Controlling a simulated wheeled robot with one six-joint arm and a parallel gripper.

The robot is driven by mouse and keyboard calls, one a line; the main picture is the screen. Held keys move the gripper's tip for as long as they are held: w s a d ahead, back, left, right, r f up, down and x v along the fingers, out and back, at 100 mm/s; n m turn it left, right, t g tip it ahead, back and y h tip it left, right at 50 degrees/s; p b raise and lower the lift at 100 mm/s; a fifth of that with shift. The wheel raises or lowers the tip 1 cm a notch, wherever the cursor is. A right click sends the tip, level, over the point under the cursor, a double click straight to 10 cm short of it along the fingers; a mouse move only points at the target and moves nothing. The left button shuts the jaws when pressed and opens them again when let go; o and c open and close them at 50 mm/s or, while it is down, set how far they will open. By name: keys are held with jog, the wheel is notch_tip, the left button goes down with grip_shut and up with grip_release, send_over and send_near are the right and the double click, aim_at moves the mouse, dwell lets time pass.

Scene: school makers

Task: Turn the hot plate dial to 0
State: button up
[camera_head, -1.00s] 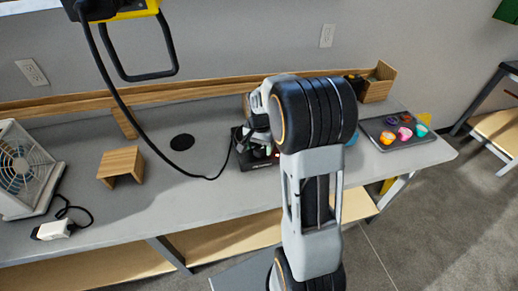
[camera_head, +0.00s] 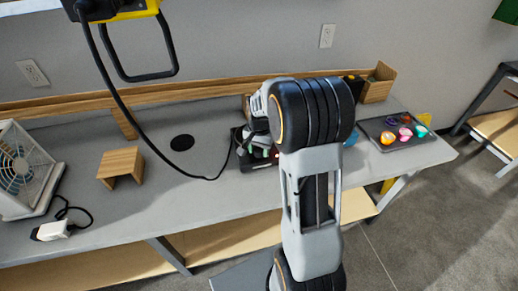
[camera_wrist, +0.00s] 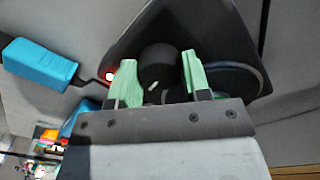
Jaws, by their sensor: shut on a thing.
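The hot plate (camera_head: 262,166) is a dark box on the grey bench, mostly hidden behind my arm in the head view. In the wrist view its black body (camera_wrist: 205,28) fills the top middle, with part of a round plate (camera_wrist: 240,80) at the right. The dial (camera_wrist: 158,66) is a black round knob with a short white mark near its lower edge. A red light (camera_wrist: 110,76) glows beside it. My gripper (camera_wrist: 160,76) has its green fingers on either side of the dial and is shut on it. In the head view my gripper (camera_head: 260,150) is partly hidden.
A black tray (camera_head: 425,142) with several coloured cups lies to the right. A wooden block (camera_head: 121,163) and a fan (camera_head: 22,170) stand at the left. A black cable (camera_head: 130,115) hangs down to the bench near the hot plate. A blue object (camera_wrist: 40,65) shows in the wrist view.

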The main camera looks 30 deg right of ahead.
jog(key=shift+n, duration=0.4)
jog(key=n, duration=0.7)
jog(key=shift+n+p, duration=0.3)
jog(key=shift+p, duration=0.1)
jog(key=n, duration=0.4)
jog(key=shift+n, duration=1.7)
jog(key=o, duration=0.9)
